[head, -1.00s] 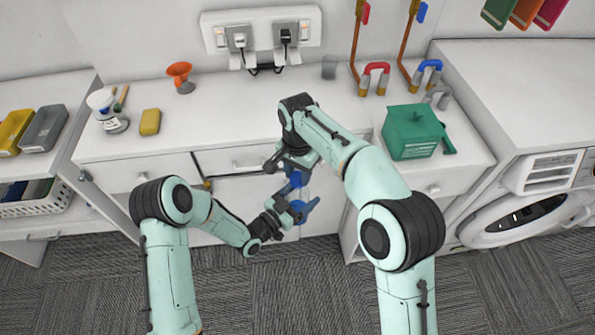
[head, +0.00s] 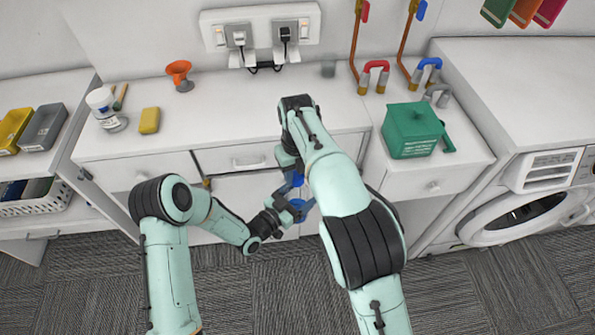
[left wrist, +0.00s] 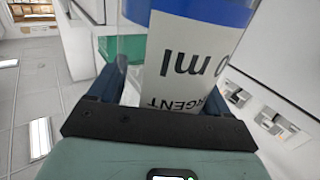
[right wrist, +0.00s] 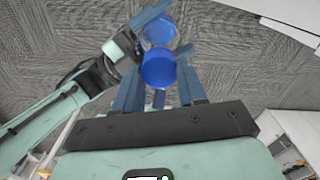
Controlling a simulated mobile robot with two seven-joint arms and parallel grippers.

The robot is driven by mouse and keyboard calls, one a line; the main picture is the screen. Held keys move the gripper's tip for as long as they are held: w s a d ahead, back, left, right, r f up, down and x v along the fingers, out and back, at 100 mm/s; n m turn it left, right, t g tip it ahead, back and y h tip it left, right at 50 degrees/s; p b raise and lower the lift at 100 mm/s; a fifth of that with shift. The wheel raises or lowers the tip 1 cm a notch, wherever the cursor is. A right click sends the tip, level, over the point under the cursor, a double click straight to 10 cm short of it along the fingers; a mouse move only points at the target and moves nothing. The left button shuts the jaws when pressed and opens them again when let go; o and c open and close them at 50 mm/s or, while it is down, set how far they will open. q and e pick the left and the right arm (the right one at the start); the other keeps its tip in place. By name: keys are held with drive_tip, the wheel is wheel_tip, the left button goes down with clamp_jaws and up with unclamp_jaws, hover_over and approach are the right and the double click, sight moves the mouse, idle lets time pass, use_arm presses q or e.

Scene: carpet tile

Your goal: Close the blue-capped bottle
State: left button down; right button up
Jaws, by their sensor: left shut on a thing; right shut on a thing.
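The bottle (left wrist: 190,60) is clear, with a white label that reads upside down and a blue band at the top of the left wrist view. My left gripper (left wrist: 158,92) is shut on its side. In the head view my left gripper (head: 298,207) is in front of the drawers, below the counter edge. My right gripper (right wrist: 160,82) is shut on the blue cap (right wrist: 158,68). It holds the cap over the bottle, whose blue part (right wrist: 160,30) shows beyond it. The right arm partly hides both in the head view, and I cannot tell whether cap and bottle touch.
The white counter (head: 230,120) behind carries an orange funnel (head: 180,75), a yellow sponge (head: 149,120), a white container (head: 101,101) and a green box (head: 411,130). Drawers and a cupboard stand close behind the grippers. A washing machine (head: 520,215) is at the right.

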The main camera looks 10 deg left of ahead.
drive_tip(key=o, duration=1)
drive_tip(key=shift+r, duration=2.25)
drive_tip(key=shift+c, duration=0.2)
